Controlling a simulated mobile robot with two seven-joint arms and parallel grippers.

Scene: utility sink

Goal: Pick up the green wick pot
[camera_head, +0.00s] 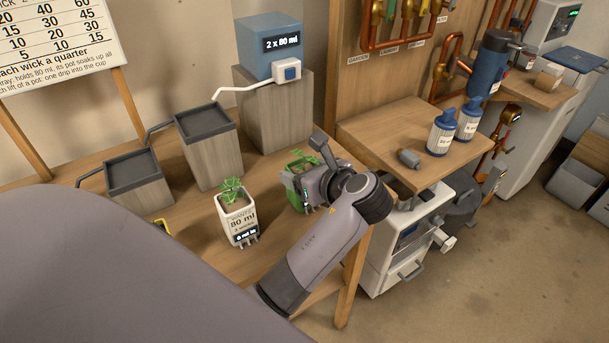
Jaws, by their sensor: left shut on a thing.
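The green wick pot (291,188) holds a small leafy plant and is near the right end of the wooden table. My left gripper (306,190) is shut on the green pot from its right side and covers much of it. The pot looks upright; I cannot tell whether its base touches the table. My right gripper is not in view.
Two dark trays on wooden blocks (135,172) (207,125) stand behind to the left. A blue box (270,48) reading "2 x 80 ml" sits on a taller block. A wooden bench (400,130) with blue-and-white canisters (442,132) is at the right.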

